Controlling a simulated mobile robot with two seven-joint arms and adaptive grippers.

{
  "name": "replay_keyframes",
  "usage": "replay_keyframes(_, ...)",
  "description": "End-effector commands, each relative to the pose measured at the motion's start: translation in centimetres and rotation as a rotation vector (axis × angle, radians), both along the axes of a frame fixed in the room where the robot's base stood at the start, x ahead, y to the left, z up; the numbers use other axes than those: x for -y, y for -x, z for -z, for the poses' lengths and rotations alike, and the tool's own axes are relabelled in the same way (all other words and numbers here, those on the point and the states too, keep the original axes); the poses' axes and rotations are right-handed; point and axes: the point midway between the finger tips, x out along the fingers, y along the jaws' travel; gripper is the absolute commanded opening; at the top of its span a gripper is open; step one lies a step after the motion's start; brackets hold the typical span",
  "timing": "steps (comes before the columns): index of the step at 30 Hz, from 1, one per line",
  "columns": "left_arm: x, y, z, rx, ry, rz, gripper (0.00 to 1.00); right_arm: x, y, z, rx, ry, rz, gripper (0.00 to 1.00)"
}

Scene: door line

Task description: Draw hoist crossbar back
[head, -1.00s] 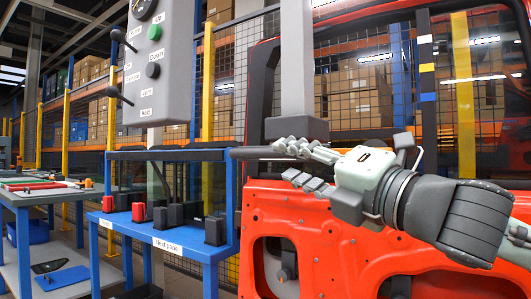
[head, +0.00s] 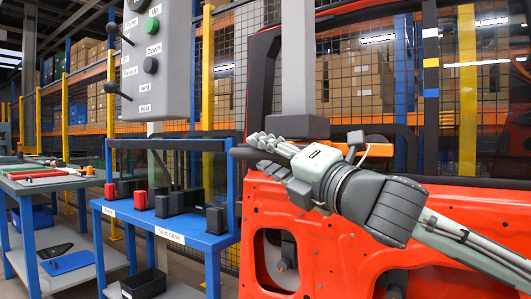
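The hoist crossbar (head: 241,153) is a dark horizontal bar below the control box, running left from near the hoist's grey post (head: 297,70). Its left end is exposed; the rest is hidden behind my gripper. My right gripper (head: 256,153) comes in from the right. One finger is above the bar and one below, with a gap between the tips, so it looks open. I cannot tell whether either finger touches the bar. My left gripper is not in view.
The red door (head: 335,245) hangs just behind my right arm. A grey control box (head: 155,65) with knobs and buttons is at upper left. A blue rest stand (head: 190,238) with dark and red blocks stands below it. A workbench (head: 45,180) is at far left.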

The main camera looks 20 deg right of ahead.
Motion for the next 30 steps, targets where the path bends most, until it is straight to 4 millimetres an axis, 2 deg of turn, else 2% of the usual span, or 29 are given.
replay_keyframes(8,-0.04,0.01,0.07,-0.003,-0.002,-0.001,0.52,-0.05,-0.12,-0.06,0.0,0.001,0.0,0.38)
replay_keyframes(17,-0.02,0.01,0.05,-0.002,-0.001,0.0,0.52,-0.03,-0.1,-0.06,0.001,0.001,0.0,0.0)
replay_keyframes(30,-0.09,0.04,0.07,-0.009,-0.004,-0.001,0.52,-0.04,-0.34,-0.12,0.0,0.0,0.0,0.0)
